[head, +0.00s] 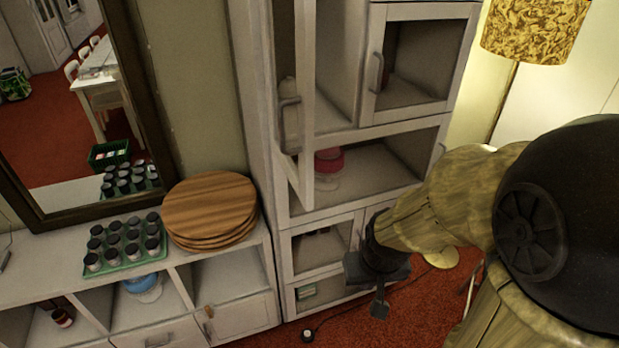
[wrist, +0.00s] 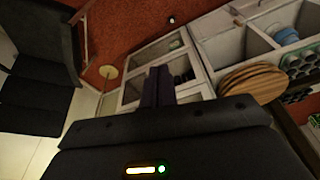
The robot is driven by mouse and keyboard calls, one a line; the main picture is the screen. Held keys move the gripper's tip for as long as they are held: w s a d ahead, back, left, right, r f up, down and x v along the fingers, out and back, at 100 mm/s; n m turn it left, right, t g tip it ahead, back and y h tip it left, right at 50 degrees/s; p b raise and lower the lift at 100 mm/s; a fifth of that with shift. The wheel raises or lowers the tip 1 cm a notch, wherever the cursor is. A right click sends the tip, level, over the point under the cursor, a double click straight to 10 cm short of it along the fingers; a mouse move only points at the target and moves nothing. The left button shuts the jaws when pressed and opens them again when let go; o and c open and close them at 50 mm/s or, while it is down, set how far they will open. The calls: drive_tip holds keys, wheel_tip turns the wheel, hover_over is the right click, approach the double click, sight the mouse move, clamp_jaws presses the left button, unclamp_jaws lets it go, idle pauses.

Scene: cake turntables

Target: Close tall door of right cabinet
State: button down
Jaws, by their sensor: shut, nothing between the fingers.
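The right cabinet (head: 300,222) is a tall white unit with shelves and framed doors. Its tall door (head: 306,100) stands open, swung out toward me and seen nearly edge-on, with a handle (head: 289,122) on its left face. The compartment beside it is exposed. My gripper (head: 380,308) is shut and empty, pointing down in front of the cabinet's lower right part, apart from the tall door. In the wrist view my gripper's fingers (wrist: 158,86) are together before the cabinet's lower framed doors (wrist: 155,55). The tall door cannot be made out there.
A low white shelf unit (head: 225,285) stands left of the cabinet, with round wooden boards (head: 210,208) and a green tray of jars (head: 125,262) on top. A floor lamp (head: 535,30) stands right.

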drive_tip(key=shift+d, duration=0.15)
drive_tip(key=w+a+r+n+h+b, duration=0.2)
drive_tip(key=w+a+r+b, duration=0.1)
drive_tip(key=w+a+r, duration=0.5)
drive_tip(key=w+a+r+t+h+b, duration=0.2)
drive_tip(key=a+r+t, duration=0.1)
drive_tip(key=a+r, duration=0.9)
drive_tip(key=shift+w+a+r, duration=0.35)
drive_tip(key=shift+w+a, duration=0.05)
drive_tip(key=shift+f, duration=0.15)
